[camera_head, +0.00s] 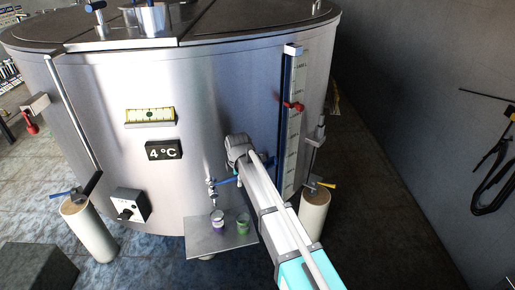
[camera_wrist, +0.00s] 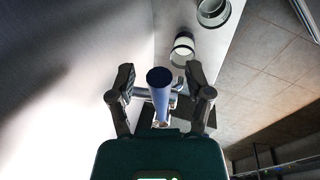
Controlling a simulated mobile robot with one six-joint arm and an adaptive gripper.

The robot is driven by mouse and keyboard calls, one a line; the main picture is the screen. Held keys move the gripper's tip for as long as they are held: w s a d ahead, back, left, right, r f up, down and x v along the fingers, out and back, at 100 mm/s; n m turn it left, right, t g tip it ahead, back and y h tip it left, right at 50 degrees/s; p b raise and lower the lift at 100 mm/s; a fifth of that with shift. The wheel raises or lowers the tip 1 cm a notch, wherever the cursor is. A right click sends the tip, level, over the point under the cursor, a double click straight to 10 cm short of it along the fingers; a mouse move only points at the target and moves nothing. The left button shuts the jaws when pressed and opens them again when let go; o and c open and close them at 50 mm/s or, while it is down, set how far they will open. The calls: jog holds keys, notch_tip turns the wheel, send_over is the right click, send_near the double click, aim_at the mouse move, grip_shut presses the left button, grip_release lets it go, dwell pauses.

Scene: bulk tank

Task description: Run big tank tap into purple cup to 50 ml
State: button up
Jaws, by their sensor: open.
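The big tank (camera_head: 200,90) is a large steel drum. Its tap (camera_head: 212,187) is low on the front wall, with a blue lever (camera_head: 228,181) pointing right. The purple cup (camera_head: 217,218) stands upright on a small metal shelf (camera_head: 205,245), below the tap. In the wrist view, my gripper (camera_wrist: 161,76) is open, with one finger on each side of the blue lever (camera_wrist: 160,78), apart from it. In the head view my arm hides the gripper. The wrist view shows two cups beyond, but their colours are unclear there. The liquid level cannot be read.
A green cup (camera_head: 243,222) stands right of the purple cup on the same shelf, close to my arm. A red-marked level gauge (camera_head: 291,105) runs down the tank at right.

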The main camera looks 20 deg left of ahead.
jog(key=shift+w+d, duration=0.1)
jog(key=shift+d, duration=0.35)
jog(key=d+m+h, duration=0.1)
jog(key=d+m, duration=1.1)
jog(key=d, duration=1.6)
jog(key=s+d+m+g, duration=0.1)
jog(key=s+d+m, duration=0.5)
jog(key=d, duration=0.5)
jog(key=s+d+m, duration=0.6)
jog(key=d+m, duration=0.1)
jog(key=d, duration=0.5)
jog(key=shift+s+f+m+g, duration=0.15)
jog(key=shift+f+m+g, duration=0.25)
jog(key=shift+a, duration=0.15)
